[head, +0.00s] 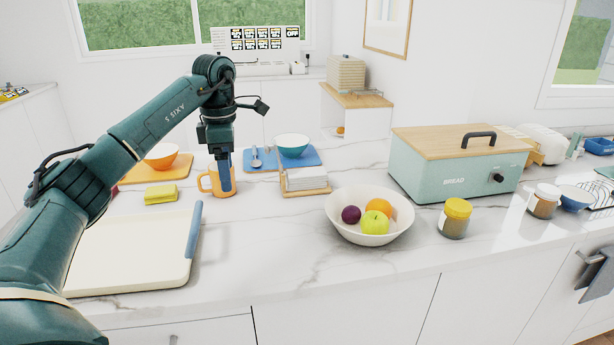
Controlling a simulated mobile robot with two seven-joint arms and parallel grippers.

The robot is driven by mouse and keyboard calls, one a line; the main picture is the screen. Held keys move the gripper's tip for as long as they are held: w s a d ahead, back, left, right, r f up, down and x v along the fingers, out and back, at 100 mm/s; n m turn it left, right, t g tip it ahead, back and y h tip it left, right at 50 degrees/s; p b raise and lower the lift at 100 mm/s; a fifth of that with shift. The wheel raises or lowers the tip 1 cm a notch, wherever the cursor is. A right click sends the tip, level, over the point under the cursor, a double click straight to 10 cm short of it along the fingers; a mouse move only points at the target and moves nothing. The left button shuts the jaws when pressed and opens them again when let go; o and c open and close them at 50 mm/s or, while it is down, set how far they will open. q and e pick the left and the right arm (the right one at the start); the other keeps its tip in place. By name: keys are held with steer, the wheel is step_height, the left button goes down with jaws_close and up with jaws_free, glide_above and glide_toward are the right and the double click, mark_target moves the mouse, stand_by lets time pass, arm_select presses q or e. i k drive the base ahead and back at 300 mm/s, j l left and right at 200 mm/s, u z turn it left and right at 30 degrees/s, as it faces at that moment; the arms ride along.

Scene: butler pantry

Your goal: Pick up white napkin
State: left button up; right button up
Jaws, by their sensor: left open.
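White napkins (306,178) sit as a small stack in a low wooden holder (305,192) near the middle of the marble counter. I cannot pick out a single napkin in the stack. My left gripper (226,186) points down to the left of the holder, apart from it. It overlaps an orange mug (206,184) in the head view and hides part of it. I cannot tell whether it touches the mug. The gripper is open, and I see nothing held in it. My right gripper is out of view.
A fruit bowl (342,222) stands right of the holder, with a jar (455,222) and a bread box (455,184) beyond. A blue mat (263,167) with a blue bowl (292,144) lies behind. A cutting board (130,255) lies front left. The counter before the holder is clear.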

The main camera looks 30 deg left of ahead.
mark_target(301, 175)
steer(key=i, duration=1)
